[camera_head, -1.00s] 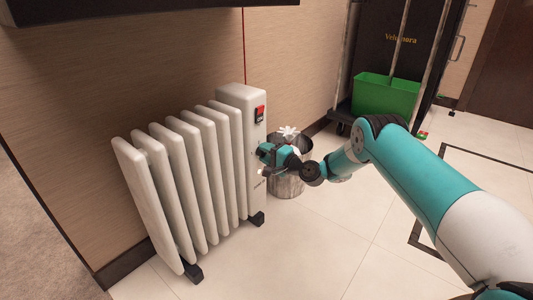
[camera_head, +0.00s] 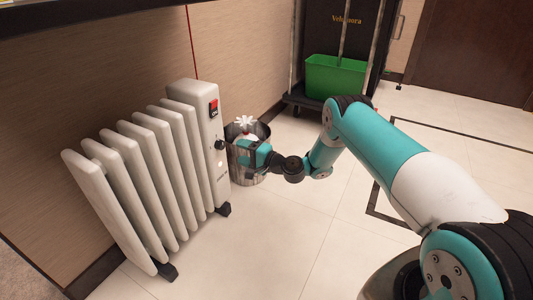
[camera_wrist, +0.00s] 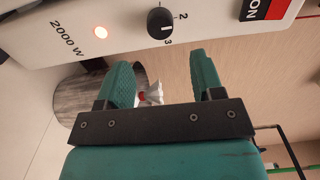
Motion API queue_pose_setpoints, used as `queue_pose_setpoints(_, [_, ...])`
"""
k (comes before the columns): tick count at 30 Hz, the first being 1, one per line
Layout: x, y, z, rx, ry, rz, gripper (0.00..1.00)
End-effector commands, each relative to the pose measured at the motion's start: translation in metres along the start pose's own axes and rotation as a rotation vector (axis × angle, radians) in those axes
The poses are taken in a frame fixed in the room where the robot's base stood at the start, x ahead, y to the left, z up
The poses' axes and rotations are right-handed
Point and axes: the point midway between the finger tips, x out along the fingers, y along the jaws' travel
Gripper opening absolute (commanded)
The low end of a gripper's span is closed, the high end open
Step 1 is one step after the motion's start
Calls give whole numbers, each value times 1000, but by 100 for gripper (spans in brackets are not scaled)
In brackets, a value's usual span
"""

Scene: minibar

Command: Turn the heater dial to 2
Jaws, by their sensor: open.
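The white heater (camera_head: 150,165) stands against the wall at left in the head view. Its black dial (camera_head: 220,145) is on the narrow front panel, below the red switch (camera_head: 213,107). In the wrist view the dial (camera_wrist: 160,23) is at top centre, with "2" to its right and "3" just below. Its pointer is small but seems to face the 3. My gripper (camera_wrist: 162,68) is open and empty, its two fingers apart and short of the dial. In the head view my gripper (camera_head: 252,156) is right of the panel, slightly below the dial.
A metal bin (camera_head: 248,172) with a white flower-like thing stands behind my gripper. A green bucket (camera_head: 335,77) on a cart is at the back. The tiled floor in front is clear.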

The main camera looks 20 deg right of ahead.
Motion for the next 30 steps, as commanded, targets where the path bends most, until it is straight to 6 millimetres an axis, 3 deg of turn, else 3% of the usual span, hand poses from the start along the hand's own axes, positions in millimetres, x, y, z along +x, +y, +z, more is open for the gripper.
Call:
queue_pose_setpoints(3, [-34, -5, -2, 7, 7, 4, 61])
queue_pose_setpoints(5, [-44, -7, -1, 4, 5, 0, 61])
queue_pose_setpoints(25, [-70, -7, 0, 1, 2, 0, 61])
queue_pose_setpoints(30, [-90, -4, -1, 1, 4, 0, 61])
